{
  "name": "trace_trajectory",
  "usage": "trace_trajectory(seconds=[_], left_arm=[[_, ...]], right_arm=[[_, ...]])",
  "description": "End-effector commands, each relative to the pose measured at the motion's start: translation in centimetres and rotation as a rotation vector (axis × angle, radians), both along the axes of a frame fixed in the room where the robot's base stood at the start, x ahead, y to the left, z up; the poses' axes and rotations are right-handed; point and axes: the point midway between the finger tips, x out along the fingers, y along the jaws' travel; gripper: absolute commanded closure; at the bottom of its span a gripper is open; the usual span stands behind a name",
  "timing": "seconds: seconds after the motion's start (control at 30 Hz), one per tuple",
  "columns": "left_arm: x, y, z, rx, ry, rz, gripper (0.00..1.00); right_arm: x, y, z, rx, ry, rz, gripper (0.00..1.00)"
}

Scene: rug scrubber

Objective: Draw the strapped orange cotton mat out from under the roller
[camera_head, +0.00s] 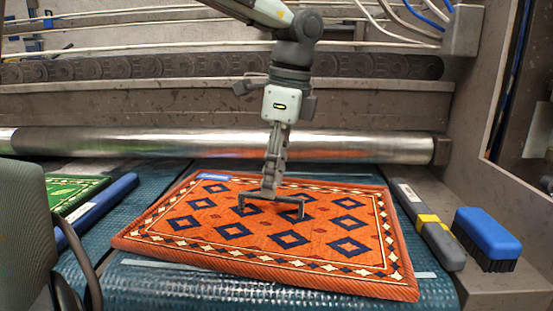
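The orange mat (225,229), with dark blue diamonds and a patterned border, lies flat on the teal belt (180,290). Its back edge shows in front of the shiny metal roller (215,142), with a narrow gap of belt between them in the picture. A dark strap handle (292,204) stands up from the mat's middle. My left gripper (269,192) comes down from above, its fingers close together on the strap's bar. They look shut on it; the far finger is partly hidden. My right gripper is not in view.
A green mat (72,191) and a blue bar (100,208) lie at the left. A grey tool with a yellow band (428,221) and a blue brush (487,234) lie at the right. A grey wall stands behind them. Some belt is bare in front.

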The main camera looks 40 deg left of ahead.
Motion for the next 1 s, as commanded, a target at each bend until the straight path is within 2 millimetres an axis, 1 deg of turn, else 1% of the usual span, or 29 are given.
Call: trace_trajectory(seconds=[0.03, 0.1, 0.3, 0.43, 0.67, 0.77, 0.9, 0.97, 1.0], left_arm=[[-0.1, 0.1, -0.9, -0.003, 0.003, 0.0, 0.62], [-0.2, 0.2, -1.9, -0.003, 0.003, 0.0, 0.62], [-0.3, 0.5, -3.8, -0.002, 0.001, 0.0, 0.62], [-0.3, 0.5, -4.3, -0.002, 0.0, 0.001, 0.62], [-0.3, 0.5, -4.3, -0.002, 0.0, 0.001, 0.62], [-0.3, 0.5, -4.3, -0.002, -0.001, 0.0, 0.73], [-0.3, 0.5, -4.3, -0.002, -0.001, 0.0, 0.91], [-0.3, 0.5, -4.3, -0.002, -0.001, 0.0, 0.98], [-0.3, 0.5, -4.3, -0.002, -0.001, 0.0, 1.0]], right_arm=[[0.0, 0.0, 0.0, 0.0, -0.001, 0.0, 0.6], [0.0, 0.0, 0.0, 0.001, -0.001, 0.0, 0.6], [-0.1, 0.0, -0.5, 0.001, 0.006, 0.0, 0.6], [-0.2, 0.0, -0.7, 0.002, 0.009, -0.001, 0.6], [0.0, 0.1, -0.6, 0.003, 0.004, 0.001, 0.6], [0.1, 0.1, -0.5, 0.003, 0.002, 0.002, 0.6], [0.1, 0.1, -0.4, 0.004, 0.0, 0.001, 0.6], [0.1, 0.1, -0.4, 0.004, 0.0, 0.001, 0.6], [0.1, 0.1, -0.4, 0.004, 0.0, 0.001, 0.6]])
